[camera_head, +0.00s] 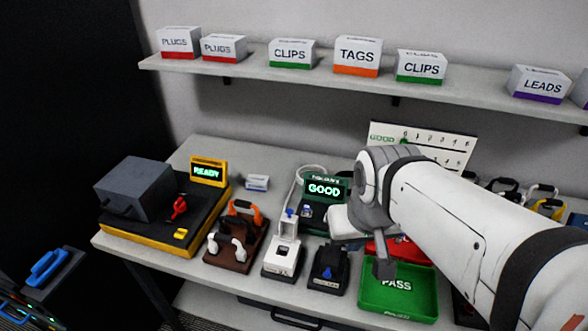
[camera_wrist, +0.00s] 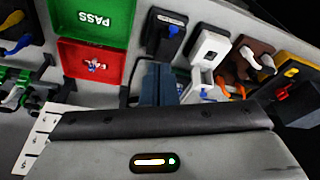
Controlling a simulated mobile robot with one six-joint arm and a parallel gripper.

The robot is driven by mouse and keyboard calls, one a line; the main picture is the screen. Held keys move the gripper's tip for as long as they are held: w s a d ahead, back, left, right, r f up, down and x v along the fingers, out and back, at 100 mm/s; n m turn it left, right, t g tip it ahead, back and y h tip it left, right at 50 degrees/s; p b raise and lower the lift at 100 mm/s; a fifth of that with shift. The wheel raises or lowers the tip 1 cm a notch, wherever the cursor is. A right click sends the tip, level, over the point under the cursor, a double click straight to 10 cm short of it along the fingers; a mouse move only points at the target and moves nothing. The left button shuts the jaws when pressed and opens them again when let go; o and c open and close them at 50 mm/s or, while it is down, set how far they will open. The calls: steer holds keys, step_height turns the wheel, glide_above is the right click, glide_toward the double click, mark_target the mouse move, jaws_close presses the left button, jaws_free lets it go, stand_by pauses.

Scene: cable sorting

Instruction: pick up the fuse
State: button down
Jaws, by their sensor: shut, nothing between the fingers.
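I cannot make out a fuse for certain. A small red, white and blue item (camera_wrist: 97,65) lies in the red tray (camera_wrist: 75,80) in the wrist view; it is too small to tell what it is. In the head view the red tray (camera_head: 408,250) is mostly hidden behind my arm and gripper. My gripper (camera_head: 384,268) points down over the edge between the red tray and the green PASS tray (camera_head: 398,308). In the wrist view my gripper (camera_wrist: 160,82) has its fingers together, with nothing between them, beside the red tray.
A green-screen tester reading GOOD (camera_head: 323,190) stands behind. A white device (camera_head: 283,257), a black device (camera_head: 329,268) and a brown cable rack (camera_head: 236,236) stand left of the trays. A yellow-edged READY station (camera_head: 160,243) is at the far left. A shelf (camera_head: 260,75) of labelled boxes hangs above.

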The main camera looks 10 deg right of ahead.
steer(key=c, duration=2.2)
jaws_free()
steer(key=c, duration=2)
jaws_free()
steer(key=shift+c, duration=0.2)
steer(key=o, duration=0.7)
steer(key=w+f+m, duration=0.1)
steer(key=w, duration=0.3)
steer(key=w+a+f+h+b, duration=0.1)
steer(key=w, duration=0.3)
steer(key=w+f+m, duration=0.1)
steer(key=w, duration=0.3)
steer(key=shift+w+a+f+m, duration=0.15)
steer(key=shift+w+f+m, duration=0.15)
steer(key=shift+f, duration=0.05)
steer(key=shift+o, duration=0.2)
steer(key=m+t+b, duration=0.1)
steer(key=m, duration=0.1)
glide_toward(307, 207)
steer(key=f, duration=0.1)
steer(key=shift+h, duration=0.4)
steer(key=shift+w+a+p+x, duration=0.1)
steer(key=shift+a+p+x, duration=0.1)
steer(key=shift+x, duration=1.85)
steer(key=shift+w+a+p+x, duration=0.1)
steer(key=shift+w+p+x, duration=0.1)
steer(key=shift+x, duration=1.8)
